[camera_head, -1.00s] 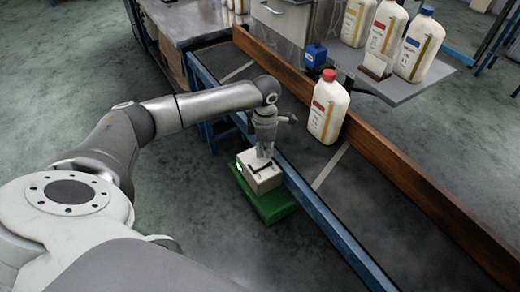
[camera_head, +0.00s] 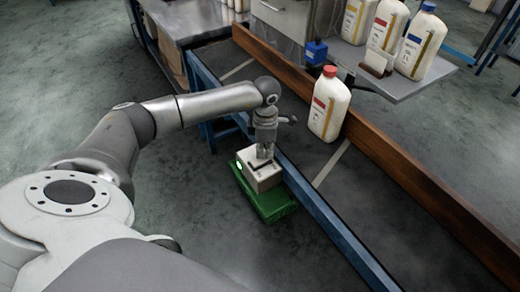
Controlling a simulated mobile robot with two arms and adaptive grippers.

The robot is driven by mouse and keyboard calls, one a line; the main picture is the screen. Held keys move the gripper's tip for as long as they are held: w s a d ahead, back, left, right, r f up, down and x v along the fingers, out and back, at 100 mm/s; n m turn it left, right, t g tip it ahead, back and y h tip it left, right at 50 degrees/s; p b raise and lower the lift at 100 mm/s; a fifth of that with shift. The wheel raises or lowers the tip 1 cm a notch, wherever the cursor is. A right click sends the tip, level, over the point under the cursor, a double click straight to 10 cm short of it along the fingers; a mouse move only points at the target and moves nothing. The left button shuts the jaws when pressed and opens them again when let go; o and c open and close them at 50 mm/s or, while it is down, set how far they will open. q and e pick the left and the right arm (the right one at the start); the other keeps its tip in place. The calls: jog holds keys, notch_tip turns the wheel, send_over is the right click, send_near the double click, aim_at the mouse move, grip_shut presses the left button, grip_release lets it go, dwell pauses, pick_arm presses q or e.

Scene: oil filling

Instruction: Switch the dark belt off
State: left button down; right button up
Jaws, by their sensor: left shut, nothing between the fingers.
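The dark belt (camera_head: 365,205) runs diagonally between a blue side rail and a brown wooden rail. A pale switch box (camera_head: 262,176) with a dark slot on top sits beside the blue rail, on a green block (camera_head: 268,201). My left gripper (camera_head: 264,154) is shut and empty, pointing down at the top of the box; whether it touches is too small to tell. The fingers hide part of the box top. My right gripper is not in view.
A white bottle with a red cap (camera_head: 329,103) stands on the belt, right of my left gripper. Several bottles stand on a grey shelf (camera_head: 400,87) beyond the wooden rail (camera_head: 400,178). The blue rail (camera_head: 325,222) runs close by the box. A metal table (camera_head: 190,22) stands at the back.

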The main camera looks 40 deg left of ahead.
aim_at(265, 157)
pick_arm(q)
jog(key=shift+f, duration=0.3)
jog(key=shift+r, duration=0.15)
jog(key=shift+r+p, duration=2.15)
jog(key=shift+r, duration=1.3)
